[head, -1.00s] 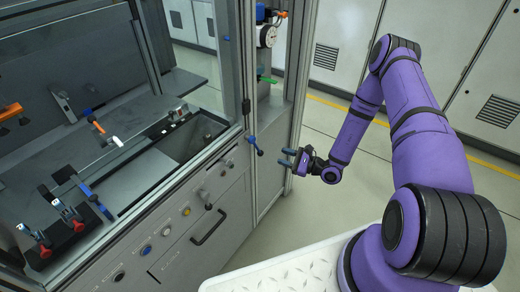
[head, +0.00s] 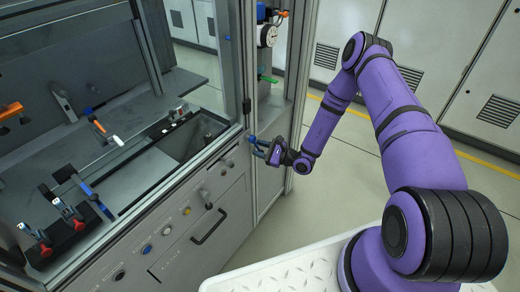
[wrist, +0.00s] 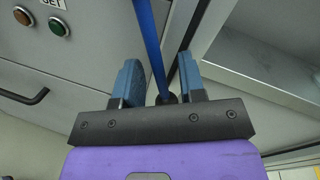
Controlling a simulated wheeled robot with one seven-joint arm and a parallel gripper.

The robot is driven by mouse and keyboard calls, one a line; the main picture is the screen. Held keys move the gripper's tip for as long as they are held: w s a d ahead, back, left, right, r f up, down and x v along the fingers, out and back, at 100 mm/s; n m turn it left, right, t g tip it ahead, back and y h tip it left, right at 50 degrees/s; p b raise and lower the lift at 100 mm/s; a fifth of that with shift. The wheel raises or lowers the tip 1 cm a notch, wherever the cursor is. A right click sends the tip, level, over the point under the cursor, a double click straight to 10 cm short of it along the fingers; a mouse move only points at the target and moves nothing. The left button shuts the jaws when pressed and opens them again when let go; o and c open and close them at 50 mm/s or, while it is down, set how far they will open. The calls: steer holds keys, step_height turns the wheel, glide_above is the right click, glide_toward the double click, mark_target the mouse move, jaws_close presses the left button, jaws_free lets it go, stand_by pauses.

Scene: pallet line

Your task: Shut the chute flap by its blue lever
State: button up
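The blue lever (head: 252,138) sits on the front corner of the machine, partly hidden by my gripper in the head view. My gripper (head: 260,148) has reached it, with its fingers pointing left at the machine. In the wrist view the lever (wrist: 151,45) is a straight blue rod running down from the top edge, with a dark end between the fingers. My gripper (wrist: 160,72) is open there, one blue-grey finger on each side of the rod, with a gap visible on the right. Whether the left finger touches it is unclear. I cannot make out the flap clearly.
A metal post (head: 248,60) stands just behind the lever. The front panel carries a black handle (head: 208,226), buttons and knobs. A dark rectangular opening (head: 195,138) is in the bench behind the frame. Open floor (head: 345,165) lies to the right.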

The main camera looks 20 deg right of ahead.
mark_target(240, 155)
jaws_close()
steer(key=shift+a, duration=0.1)
steer(key=m, duration=0.1)
steer(key=s+a+m, duration=0.1)
steer(key=m, duration=0.1)
steer(key=a+m+t, duration=0.1)
steer(key=shift+s+a+f+m, duration=0.1)
steer(key=shift+s+f+m, duration=0.2)
steer(key=shift+s+f, duration=0.1)
steer(key=a+m, duration=0.1)
steer(key=s+m, duration=0.1)
steer(key=m, duration=0.1)
steer(key=shift+s+a+t+y, duration=0.15)
steer(key=shift+a+t+y, duration=0.15)
steer(key=shift+a, duration=0.1)
steer(key=shift+s+a+r+m+t, duration=0.15)
steer(key=shift+s+a+r+m, duration=0.15)
steer(key=shift+m, duration=0.5)
steer(key=shift+s+a+r+m+t, duration=0.15)
steer(key=shift+a+m, duration=0.2)
steer(key=shift+m, duration=0.45)
steer(key=shift+f, duration=0.1)
jaws_free()
